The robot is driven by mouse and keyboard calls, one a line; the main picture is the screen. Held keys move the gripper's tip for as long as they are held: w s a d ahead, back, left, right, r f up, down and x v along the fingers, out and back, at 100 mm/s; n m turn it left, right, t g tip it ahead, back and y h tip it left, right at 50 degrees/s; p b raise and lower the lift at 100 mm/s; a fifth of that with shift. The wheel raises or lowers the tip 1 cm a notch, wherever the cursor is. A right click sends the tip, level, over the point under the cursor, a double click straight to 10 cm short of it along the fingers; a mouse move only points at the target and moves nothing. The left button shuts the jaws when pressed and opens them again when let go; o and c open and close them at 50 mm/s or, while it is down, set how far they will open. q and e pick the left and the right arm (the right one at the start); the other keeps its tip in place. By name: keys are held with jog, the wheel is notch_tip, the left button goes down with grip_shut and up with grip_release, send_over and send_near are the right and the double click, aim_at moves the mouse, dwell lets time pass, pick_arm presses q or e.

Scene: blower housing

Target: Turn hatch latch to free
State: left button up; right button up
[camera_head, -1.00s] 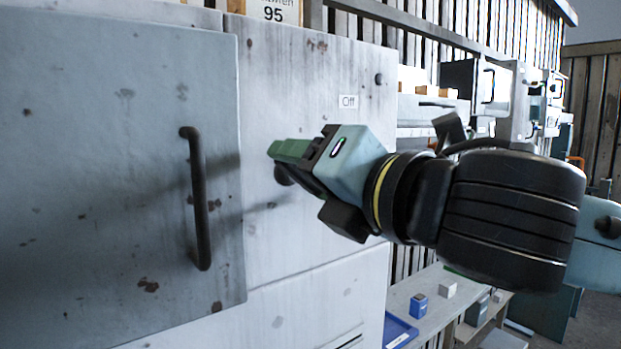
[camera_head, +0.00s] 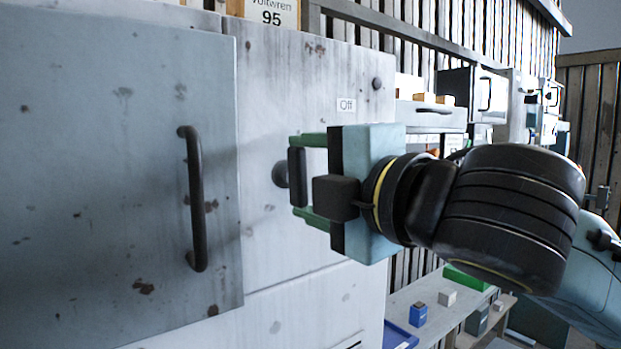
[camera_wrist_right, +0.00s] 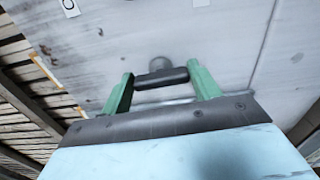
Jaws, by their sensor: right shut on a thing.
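The hatch latch is a dark bar (camera_head: 297,177) on a round hub (camera_head: 279,174) on the pale grey cabinet face. In the head view the bar stands upright. My right gripper (camera_head: 306,178) has one green finger above the bar and one below, shut on its two ends. In the right wrist view the latch bar (camera_wrist_right: 162,78) spans between the two green fingers (camera_wrist_right: 161,92), with the round hub behind it. My left gripper is not in view.
A hatch door (camera_head: 110,170) with a dark vertical handle (camera_head: 196,198) lies left of the latch. A low bench (camera_head: 400,300) with small boxes stands at lower right.

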jog(key=shift+m, duration=0.4)
jog(key=o, duration=1)
jog(key=b+v, duration=0.6)
jog(key=v, duration=0.7)
jog(key=shift+s+d, duration=0.15)
